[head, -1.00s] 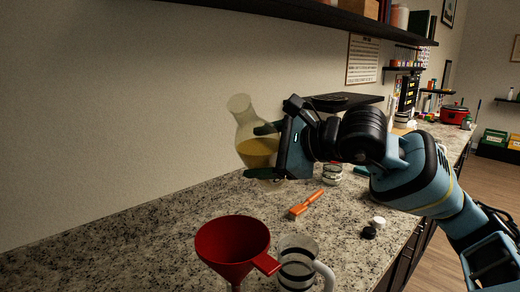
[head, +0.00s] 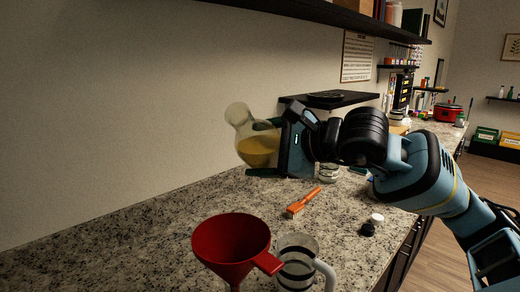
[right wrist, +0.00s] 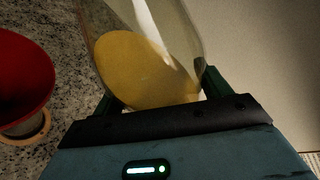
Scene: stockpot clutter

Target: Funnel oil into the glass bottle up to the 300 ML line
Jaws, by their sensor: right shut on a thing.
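My right gripper (head: 262,151) is shut on a glass carafe (head: 240,117) that holds yellow oil (head: 257,152). The carafe is in the air above the counter, tilted with its neck toward the left. In the right wrist view the oil (right wrist: 140,70) lies in the carafe between my fingers. A red funnel (head: 231,243) stands at the front of the counter, below and in front of the carafe; it also shows in the right wrist view (right wrist: 20,80). My left gripper is not in view.
A glass mug (head: 298,262) with dark bands stands right beside the funnel. An orange-handled brush (head: 303,203) lies behind them. A white cap (head: 377,218) and a black cap (head: 368,229) lie to the right. A dark shelf (head: 330,101) is on the wall behind my arm.

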